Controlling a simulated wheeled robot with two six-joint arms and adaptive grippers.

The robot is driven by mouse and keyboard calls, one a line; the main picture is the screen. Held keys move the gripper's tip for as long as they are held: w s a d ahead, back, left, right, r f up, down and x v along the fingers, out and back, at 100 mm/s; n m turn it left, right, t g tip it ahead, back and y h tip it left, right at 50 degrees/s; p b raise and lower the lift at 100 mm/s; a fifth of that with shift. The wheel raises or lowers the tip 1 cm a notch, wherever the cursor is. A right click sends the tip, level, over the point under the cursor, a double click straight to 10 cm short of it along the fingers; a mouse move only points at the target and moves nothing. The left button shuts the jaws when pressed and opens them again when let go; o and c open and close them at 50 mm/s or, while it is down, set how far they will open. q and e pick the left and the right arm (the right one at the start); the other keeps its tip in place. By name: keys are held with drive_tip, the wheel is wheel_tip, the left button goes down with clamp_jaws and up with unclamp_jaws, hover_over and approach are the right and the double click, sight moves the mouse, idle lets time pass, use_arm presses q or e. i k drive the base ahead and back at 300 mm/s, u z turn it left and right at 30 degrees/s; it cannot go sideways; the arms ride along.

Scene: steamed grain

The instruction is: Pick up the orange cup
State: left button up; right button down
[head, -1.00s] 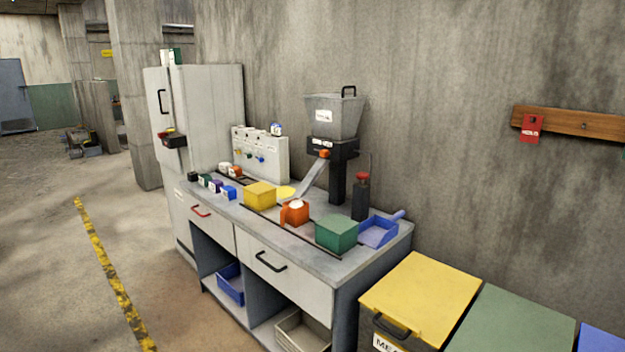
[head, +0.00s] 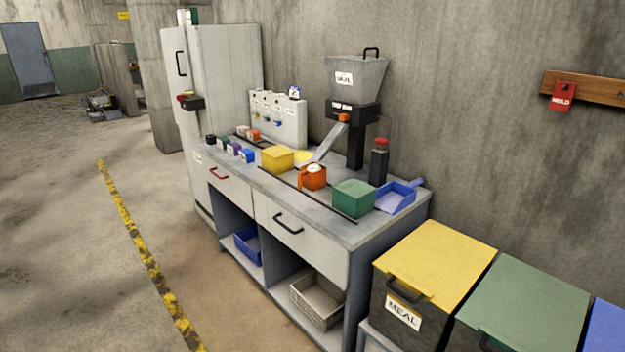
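The orange cup (head: 313,178) stands upright on the grey workbench (head: 345,232), with something pale showing at its top. It is between a yellow box (head: 278,159) and a green box (head: 352,198). The metal chute (head: 329,142) of the grey hopper (head: 356,78) slopes down behind it. Neither of my grippers shows in the head view.
A blue scoop tray (head: 396,198) and a dark red-topped bottle (head: 379,161) are near the bench's right end. Bins with yellow (head: 436,258) and green (head: 528,300) lids stand at front right. A white cabinet (head: 228,95) stands at left. The floor left of the bench is open.

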sight(311, 176)
drive_tip(key=u, duration=0.35)
drive_tip(key=i, duration=0.65)
drive_tip(key=u, duration=0.5)
drive_tip(key=i, duration=1.15)
drive_tip(key=z, duration=0.85)
drive_tip(key=i, duration=0.75)
drive_tip(key=z, duration=0.75)
